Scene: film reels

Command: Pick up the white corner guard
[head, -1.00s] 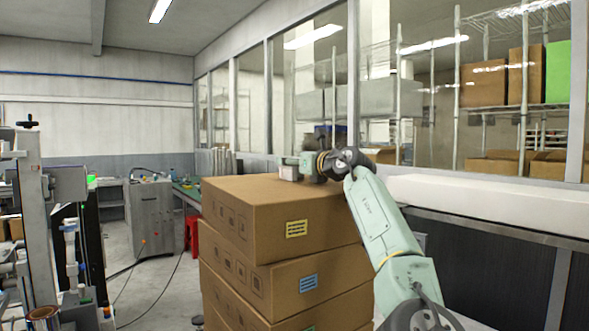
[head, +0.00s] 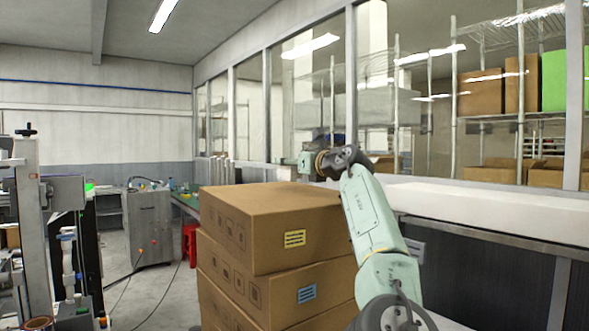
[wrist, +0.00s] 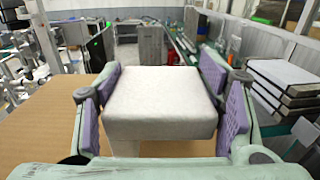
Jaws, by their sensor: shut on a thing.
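The white corner guard (wrist: 160,108) fills the middle of the wrist view as a pale, blocky piece with a flat top and a narrower part below. My gripper (wrist: 160,70) is shut on it, with a purple pad against its left and right sides. In the head view my gripper (head: 308,166) is above the far part of the top cardboard box (head: 262,203). The guard is hard to make out there against the pale wall. Its underside is hidden, so I cannot tell how far it is from the box.
Several cardboard boxes are stacked under my arm. A white ledge (head: 480,207) and glazed partition run along the right. Dark binders or boxes (wrist: 285,82) show right in the wrist view. A grey cabinet (head: 148,226) and red stool (head: 190,244) stand behind the stack.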

